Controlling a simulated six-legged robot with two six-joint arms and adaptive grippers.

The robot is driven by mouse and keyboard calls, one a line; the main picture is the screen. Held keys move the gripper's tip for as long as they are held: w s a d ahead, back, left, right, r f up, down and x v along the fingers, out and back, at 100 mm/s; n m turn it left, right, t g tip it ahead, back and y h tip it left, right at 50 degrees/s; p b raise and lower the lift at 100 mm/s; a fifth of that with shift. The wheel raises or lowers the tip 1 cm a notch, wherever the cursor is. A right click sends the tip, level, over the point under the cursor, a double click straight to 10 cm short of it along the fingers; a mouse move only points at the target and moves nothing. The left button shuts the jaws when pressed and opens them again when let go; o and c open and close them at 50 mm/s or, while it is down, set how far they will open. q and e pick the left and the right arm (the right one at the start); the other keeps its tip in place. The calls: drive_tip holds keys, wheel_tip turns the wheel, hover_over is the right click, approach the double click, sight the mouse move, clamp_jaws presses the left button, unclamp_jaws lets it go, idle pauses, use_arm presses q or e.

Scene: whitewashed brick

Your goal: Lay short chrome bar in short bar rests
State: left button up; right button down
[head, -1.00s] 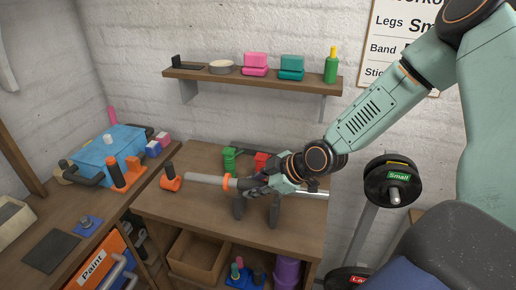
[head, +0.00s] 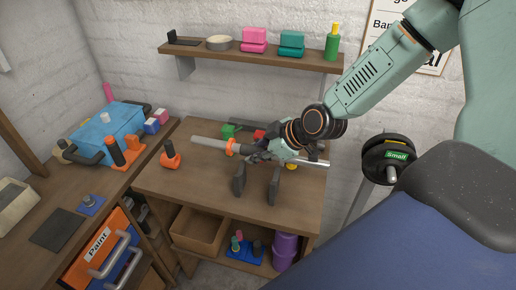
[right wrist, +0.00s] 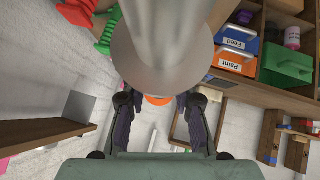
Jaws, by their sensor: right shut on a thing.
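The short chrome bar (head: 311,162) lies roughly level above the table, with a thick grey sleeve (head: 207,142) and an orange collar (head: 232,147) at its left. My right gripper (head: 262,152) is shut on it near its middle. Two dark upright short bar rests, a left one (head: 239,184) and a right one (head: 273,187), stand on the table, below the bar in the picture. Their tops are apart from it. My left gripper is not in view.
An orange clamp-like piece (head: 170,157) stands at the table's left. Green (head: 229,131) and red (head: 259,134) weights lie behind the bar, partly hidden. A wall shelf (head: 250,57) hangs above. A weight stand (head: 389,158) is to the right.

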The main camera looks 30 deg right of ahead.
drive_tip(key=shift+a+f, duration=0.15)
drive_tip(key=shift+f, duration=0.3)
drive_tip(key=shift+s+f+b, duration=0.1)
drive_tip(key=shift+f+b, duration=0.2)
drive_tip(key=shift+b, duration=0.25)
drive_tip(key=shift+w+d+f+b, duration=0.1)
drive_tip(key=shift+d+f+b, duration=0.1)
drive_tip(key=shift+f+b, duration=0.75)
drive_tip(key=shift+w+d+f+b, duration=0.1)
drive_tip(key=shift+d+f+b, duration=0.1)
drive_tip(key=shift+f+b, duration=0.75)
drive_tip(key=shift+s+a+p, duration=0.2)
drive_tip(key=shift+a+p, duration=0.1)
drive_tip(key=shift+p, duration=0.35)
drive_tip(key=shift+w+d+f, duration=0.1)
drive_tip(key=shift+d, duration=0.05)
